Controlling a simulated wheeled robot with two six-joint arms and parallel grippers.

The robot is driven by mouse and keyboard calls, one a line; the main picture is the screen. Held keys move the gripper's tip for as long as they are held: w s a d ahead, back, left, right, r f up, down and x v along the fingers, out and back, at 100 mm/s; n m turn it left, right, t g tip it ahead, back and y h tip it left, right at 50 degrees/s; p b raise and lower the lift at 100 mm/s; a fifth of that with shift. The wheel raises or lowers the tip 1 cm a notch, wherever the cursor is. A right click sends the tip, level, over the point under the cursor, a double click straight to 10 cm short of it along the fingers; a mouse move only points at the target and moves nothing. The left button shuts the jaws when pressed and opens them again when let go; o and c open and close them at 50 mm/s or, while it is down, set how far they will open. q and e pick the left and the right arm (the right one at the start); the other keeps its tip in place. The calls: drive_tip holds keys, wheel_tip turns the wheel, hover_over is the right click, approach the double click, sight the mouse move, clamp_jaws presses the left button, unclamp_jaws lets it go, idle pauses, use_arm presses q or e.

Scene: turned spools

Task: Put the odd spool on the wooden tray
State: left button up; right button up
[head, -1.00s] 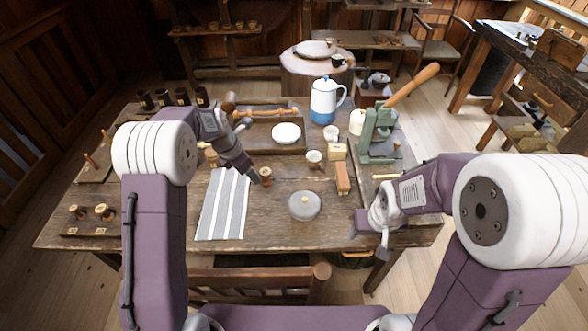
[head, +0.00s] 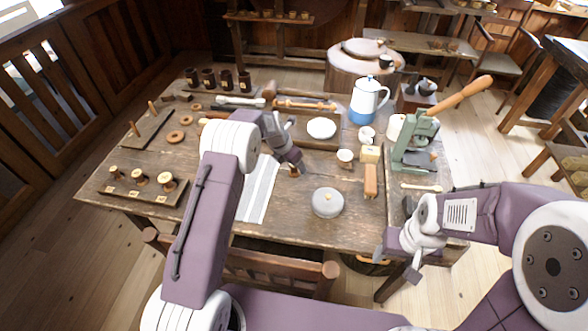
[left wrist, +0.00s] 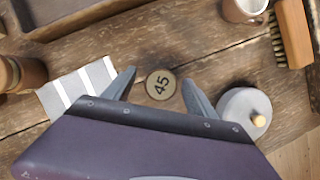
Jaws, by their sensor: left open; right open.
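A small turned spool (head: 293,171) stands upright on the table right of the striped cloth. In the left wrist view its round top (left wrist: 161,85), marked 45, shows between my left fingertips. My left gripper (head: 292,158) is open at this spool, with a finger on either side in the wrist view and no visible contact. Several spools (head: 139,178) stand on a labelled wooden stand (head: 150,195) at the left front. My right gripper (head: 398,258) is open and empty by the table's front right edge.
A grey lidded pot (head: 327,203) and a brush (head: 370,181) stand right of the spool. Cups (head: 345,157), a blue-white jug (head: 367,100) and a green press (head: 413,142) are beyond. The striped cloth (head: 258,190) lies to the left. A chair back stands in front.

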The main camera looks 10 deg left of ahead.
use_arm(q)
drive_tip(key=shift+w+d+f, duration=0.15)
drive_tip(key=shift+w+f, duration=0.05)
drive_tip(key=shift+f, duration=0.15)
drive_tip(key=shift+s+r, duration=0.1)
drive_tip(key=c, duration=1.4)
drive_tip(key=shift+c, duration=0.2)
